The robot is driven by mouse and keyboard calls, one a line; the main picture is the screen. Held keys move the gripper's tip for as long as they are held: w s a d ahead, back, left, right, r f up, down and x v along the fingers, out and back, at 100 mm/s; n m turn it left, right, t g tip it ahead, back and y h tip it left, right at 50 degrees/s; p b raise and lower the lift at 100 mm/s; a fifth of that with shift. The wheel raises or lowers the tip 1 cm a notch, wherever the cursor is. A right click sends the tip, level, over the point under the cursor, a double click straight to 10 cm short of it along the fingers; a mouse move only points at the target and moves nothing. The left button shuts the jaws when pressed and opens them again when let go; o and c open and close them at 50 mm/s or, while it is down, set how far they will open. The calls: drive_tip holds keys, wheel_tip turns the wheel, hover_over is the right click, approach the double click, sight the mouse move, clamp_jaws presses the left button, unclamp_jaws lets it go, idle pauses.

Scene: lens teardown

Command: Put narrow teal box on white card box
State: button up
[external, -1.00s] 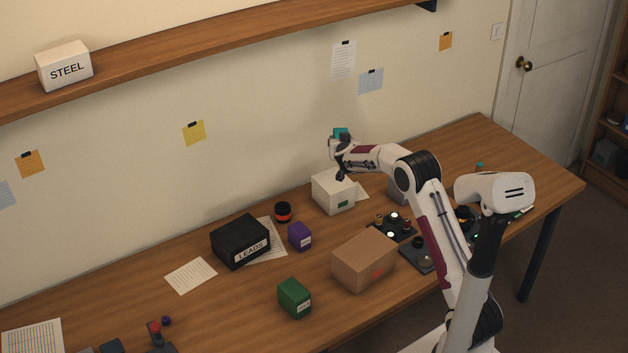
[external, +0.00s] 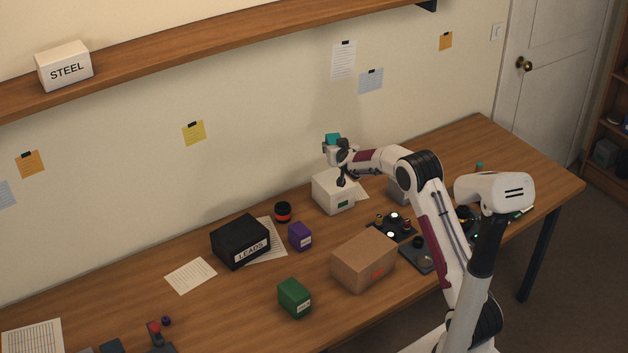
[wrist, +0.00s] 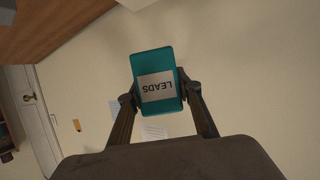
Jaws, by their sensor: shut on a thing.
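The narrow teal box (wrist: 155,65) has a pale label reading LEADS, upside down in the wrist view. My gripper (wrist: 160,97) is shut on it, with one finger on each side. In the external view the teal box (external: 332,139) shows just beyond my gripper (external: 338,153), partly hidden by it. The white card box (external: 333,194) stands on the table with a small green mark on its front. My gripper and the teal box appear over the white card box; my wrist hides part of its top. I cannot tell the exact gap between the boxes.
A brown box (external: 363,262), a black LEADS box (external: 240,241), a purple box (external: 300,237) and an orange-banded black cylinder (external: 283,212) stand nearby. A green box (external: 294,298) is at the front. The wall is close behind the white card box.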

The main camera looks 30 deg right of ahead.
drive_tip(key=shift+f, duration=0.1)
drive_tip(key=shift+f, duration=3.05)
drive_tip(key=shift+f, duration=1.85)
drive_tip(key=shift+f, duration=0.1)
drive_tip(key=o, duration=1.1)
drive_tip(key=shift+o, duration=0.2)
drive_tip(key=shift+s, duration=0.1)
